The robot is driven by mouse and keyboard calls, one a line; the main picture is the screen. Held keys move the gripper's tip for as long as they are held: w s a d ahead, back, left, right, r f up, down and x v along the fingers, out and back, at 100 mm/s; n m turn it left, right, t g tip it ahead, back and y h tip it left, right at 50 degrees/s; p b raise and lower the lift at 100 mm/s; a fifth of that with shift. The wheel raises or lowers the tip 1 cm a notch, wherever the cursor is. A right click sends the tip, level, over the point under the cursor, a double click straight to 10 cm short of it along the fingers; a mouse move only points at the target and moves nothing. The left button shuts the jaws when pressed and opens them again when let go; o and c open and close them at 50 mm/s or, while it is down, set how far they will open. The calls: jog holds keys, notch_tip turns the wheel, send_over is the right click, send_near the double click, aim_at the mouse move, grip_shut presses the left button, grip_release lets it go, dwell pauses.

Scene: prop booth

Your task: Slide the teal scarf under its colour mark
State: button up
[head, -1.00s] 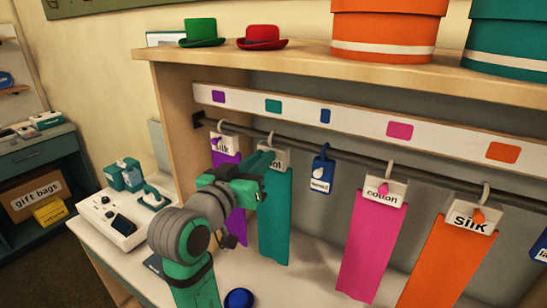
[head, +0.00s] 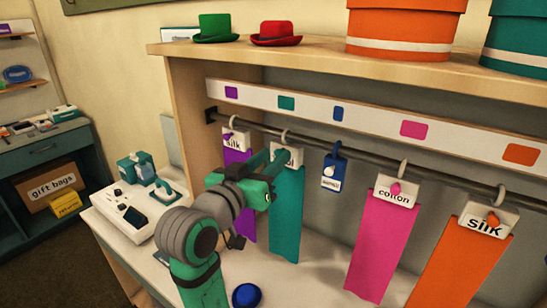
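The teal scarf (head: 287,225) hangs from a white card (head: 293,158) and hook on the rail. The card's lettering is partly covered. The hook is roughly below the teal mark (head: 286,103) on the white strip. My gripper (head: 272,160) is at the left side of the card, with its fingers overlapping it in the picture. I cannot tell whether they touch or grip it, or how far apart they are.
A purple scarf (head: 236,165) hangs close on the left, partly behind my arm. A blue tag (head: 331,176), a pink scarf (head: 382,235) and an orange scarf (head: 463,265) hang to the right on the rail (head: 390,163). A blue hat (head: 246,296) lies on the counter.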

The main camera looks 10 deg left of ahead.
jog(key=v, duration=0.9)
jog(key=shift+s, duration=0.3)
jog(key=shift+a, duration=0.15)
notch_tip(320, 180, down, 17)
jog(key=w+d+n+t+y, duration=0.1)
jog(key=w+n+y, duration=0.15)
jog(key=n, duration=0.25)
jog(key=s+d+f+n+y, duration=0.1)
jog(key=s+f+y, duration=0.15)
jog(key=f, duration=0.55)
jog(key=s+d+f+n+y, duration=0.1)
jog(key=s+f, duration=0.3)
jog(key=f, duration=0.4)
jog(key=s+d+f+g+y, duration=0.1)
jog(key=s+d+f, duration=0.1)
jog(key=s+f, duration=0.45)
jog(key=s+d+f+g+y, duration=0.15)
jog(key=s+f, duration=0.25)
jog(key=s, duration=0.5)
jog(key=s+d+m+h, duration=0.1)
jog(key=s+d+m, duration=0.3)
jog(key=s, duration=1.1)
jog(key=shift+d+h, duration=0.15)
jog(key=shift+h, duration=0.2)
